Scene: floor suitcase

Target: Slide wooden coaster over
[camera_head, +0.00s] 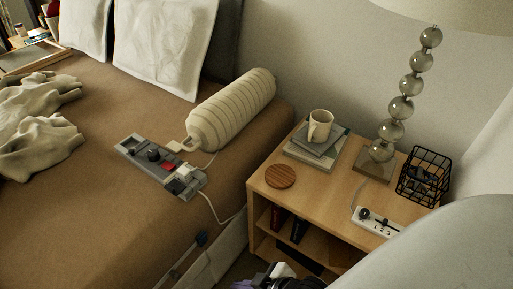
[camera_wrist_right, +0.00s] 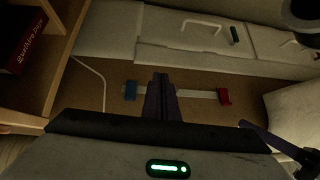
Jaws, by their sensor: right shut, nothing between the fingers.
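The round wooden coaster (camera_head: 281,176) lies flat on the front left part of the wooden nightstand top (camera_head: 330,205), close to its left edge. My right gripper (camera_head: 262,283) shows only in part at the bottom edge of the head view, low in front of the nightstand and apart from the coaster. In the right wrist view its dark fingers (camera_wrist_right: 160,97) are together with nothing between them. The coaster is not seen in that view. My left gripper is in neither view.
On the nightstand, a mug (camera_head: 320,126) stands on stacked books (camera_head: 316,150) behind the coaster. A glass-ball lamp (camera_head: 401,107), black wire basket (camera_head: 425,174) and white switch strip (camera_head: 379,221) stand farther right. The bed (camera_head: 95,215) with a grey control panel (camera_head: 160,166) is left.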

